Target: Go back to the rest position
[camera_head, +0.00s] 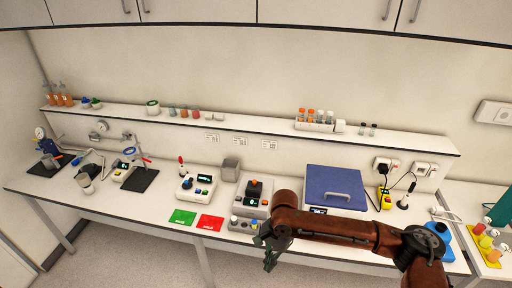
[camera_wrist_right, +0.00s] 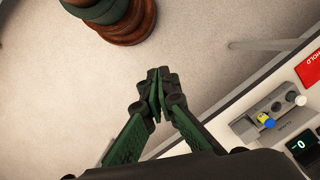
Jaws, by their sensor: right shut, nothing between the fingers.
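My right gripper (camera_head: 270,262) hangs just in front of the bench's front edge in the head view, on a brown arm that comes in from the lower right. The right wrist view shows its two dark green fingers with their tips together (camera_wrist_right: 157,90), shut and with nothing between them. Below the tips is bare floor. My left gripper is not in view.
A long shelf (camera_head: 250,128) carries samples. Floor in front is free.

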